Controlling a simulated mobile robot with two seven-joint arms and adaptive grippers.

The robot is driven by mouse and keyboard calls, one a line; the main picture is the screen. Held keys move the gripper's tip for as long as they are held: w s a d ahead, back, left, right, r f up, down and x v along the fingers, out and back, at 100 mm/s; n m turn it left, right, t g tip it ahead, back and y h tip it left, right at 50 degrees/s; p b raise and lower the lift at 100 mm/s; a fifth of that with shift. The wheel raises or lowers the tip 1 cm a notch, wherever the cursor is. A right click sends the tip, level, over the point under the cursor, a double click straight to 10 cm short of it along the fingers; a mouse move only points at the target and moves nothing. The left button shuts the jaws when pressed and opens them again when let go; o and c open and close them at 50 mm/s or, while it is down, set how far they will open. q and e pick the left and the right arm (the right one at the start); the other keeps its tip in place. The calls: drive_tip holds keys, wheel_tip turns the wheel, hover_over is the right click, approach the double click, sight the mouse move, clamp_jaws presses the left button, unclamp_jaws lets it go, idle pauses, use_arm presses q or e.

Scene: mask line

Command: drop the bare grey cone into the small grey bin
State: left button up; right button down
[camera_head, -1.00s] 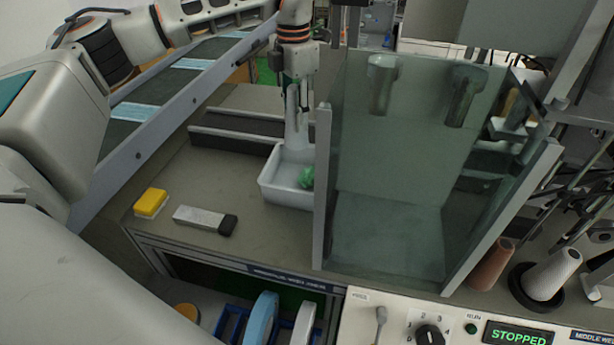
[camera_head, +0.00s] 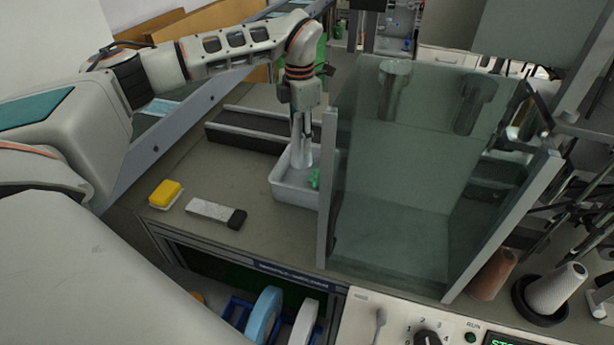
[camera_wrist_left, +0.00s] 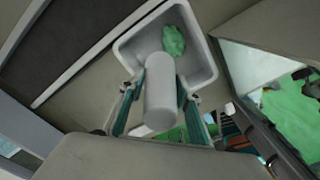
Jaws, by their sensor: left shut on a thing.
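The bare grey cone (camera_head: 302,150) is held upright by my left gripper (camera_head: 303,112), which is shut on its upper part. The cone's lower end is within the outline of the small grey bin (camera_head: 290,193); I cannot tell whether it touches the floor. In the left wrist view the cone (camera_wrist_left: 160,105) lies between the fingers of the left gripper (camera_wrist_left: 157,100), in front of the bin (camera_wrist_left: 208,62). A crumpled green piece (camera_wrist_left: 173,40) lies in the bin. My right gripper is not in view.
A clear-walled enclosure (camera_head: 400,180) stands right beside the bin. A dark rail or small conveyor (camera_head: 245,132) lies behind and left of it. A yellow block (camera_head: 166,192) and a grey bar with a dark end (camera_head: 210,211) lie on the bench to the left.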

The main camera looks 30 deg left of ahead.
use_arm(q)
drive_tip(key=shift+f, duration=0.3)
drive_tip(key=o, duration=1.2)
wheel_tip(320, 180, up, 12)
drive_tip(key=shift+r, duration=0.1)
drive_tip(key=shift+s, duration=0.1)
